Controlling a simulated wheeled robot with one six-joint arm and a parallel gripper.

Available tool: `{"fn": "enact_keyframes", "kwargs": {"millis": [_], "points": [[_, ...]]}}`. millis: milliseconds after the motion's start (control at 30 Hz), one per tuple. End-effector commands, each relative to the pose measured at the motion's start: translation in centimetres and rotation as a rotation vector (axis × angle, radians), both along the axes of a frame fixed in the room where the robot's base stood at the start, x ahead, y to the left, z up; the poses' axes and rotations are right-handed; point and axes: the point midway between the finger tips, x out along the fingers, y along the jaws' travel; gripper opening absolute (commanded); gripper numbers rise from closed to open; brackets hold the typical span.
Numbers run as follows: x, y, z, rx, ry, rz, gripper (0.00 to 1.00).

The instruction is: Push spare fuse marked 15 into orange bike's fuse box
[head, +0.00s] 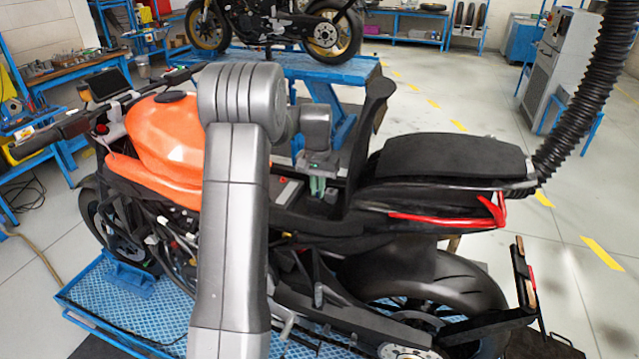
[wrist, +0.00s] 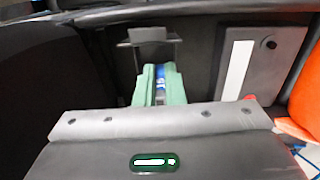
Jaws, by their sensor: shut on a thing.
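The orange bike (head: 165,140) stands on a blue lift, its seat raised and the bay under it open. My gripper (head: 318,186) reaches down into this bay. In the wrist view its green fingers (wrist: 160,84) are shut on a small blue fuse (wrist: 160,76); its marking cannot be read. A dark, upright, flat-topped piece (wrist: 150,37) stands just beyond the fingertips. It may be part of the fuse box, but I cannot tell. The fuse's lower end and any slots are hidden by the fingers and the gripper body, so I cannot tell whether they touch.
A grey block with a white strip (wrist: 262,62) lies right of the fingers in the wrist view. Dark bay walls surround the gripper. The raised seat part (head: 370,130) stands close to its right in the head view. A second bike (head: 270,25) stands behind on a blue bench.

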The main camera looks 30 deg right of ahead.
Motion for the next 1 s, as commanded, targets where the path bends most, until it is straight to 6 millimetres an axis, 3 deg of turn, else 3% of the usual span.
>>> {"fn": "enact_keyframes", "kwargs": {"millis": [567,1000], "points": [[-0.5,-0.5,-0.3,0.001,0.001,-0.014,0.0],[-0.5,-0.4,-3.9,0.002,0.001,-0.014,0.0]]}}
